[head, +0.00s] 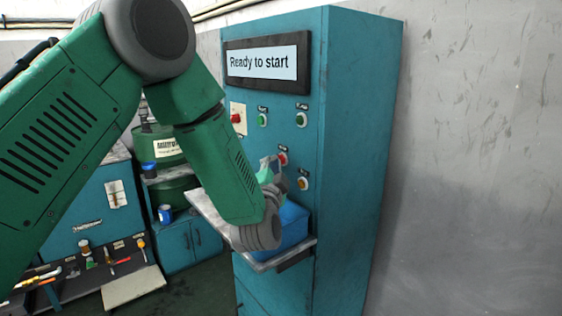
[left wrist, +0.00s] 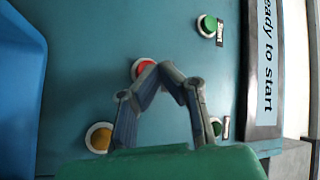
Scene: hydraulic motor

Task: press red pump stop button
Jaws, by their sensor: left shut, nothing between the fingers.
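The red button (head: 283,158) sits in a pale ring in the middle of the teal cabinet's front, with a small label above it. In the left wrist view the red button (left wrist: 144,67) is partly covered by my fingertips. My left gripper (head: 275,163) is in front of the cabinet, right by this button. In the left wrist view its fingers (left wrist: 160,69) meet at the tips, shut and empty. I cannot tell whether the tips touch the button. A second red button (head: 236,118) is on a pale plate at the panel's left. My right gripper is not in view.
Green buttons (head: 263,120) (head: 301,119) are above and an amber button (head: 303,184) below. The display (head: 268,62) reads "Ready to start". A blue container (head: 294,222) stands on a shelf (head: 268,265) under my gripper. A tool bench (head: 80,215) is at left.

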